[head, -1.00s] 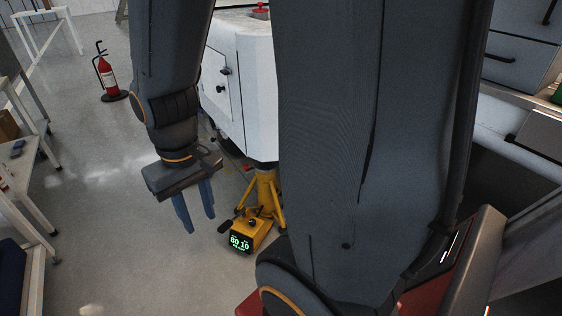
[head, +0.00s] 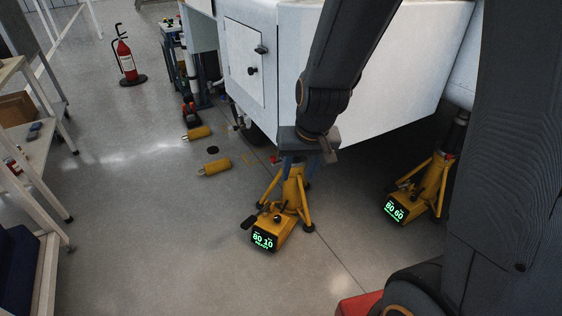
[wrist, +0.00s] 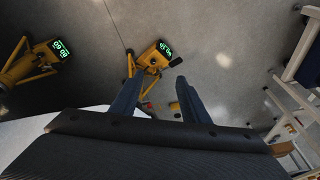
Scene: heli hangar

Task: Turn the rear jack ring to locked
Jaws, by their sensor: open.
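Two yellow tripod jacks with green-lit displays stand on the floor. The nearer jack (head: 281,215) is at the picture's centre, and the other jack (head: 430,188) is to its right under the white body. I cannot tell which is the rear one, and no locking ring is clearly visible on either. My gripper (head: 304,166) points down above the top of the nearer jack, with its blue fingers apart and nothing between them. In the wrist view, the nearer jack (wrist: 152,57) shows between and beyond the fingertips, and the other jack (wrist: 30,66) is at upper left.
The white helicopter body (head: 375,85) hangs close behind and right of my gripper. White tables line the left, with open floor between.

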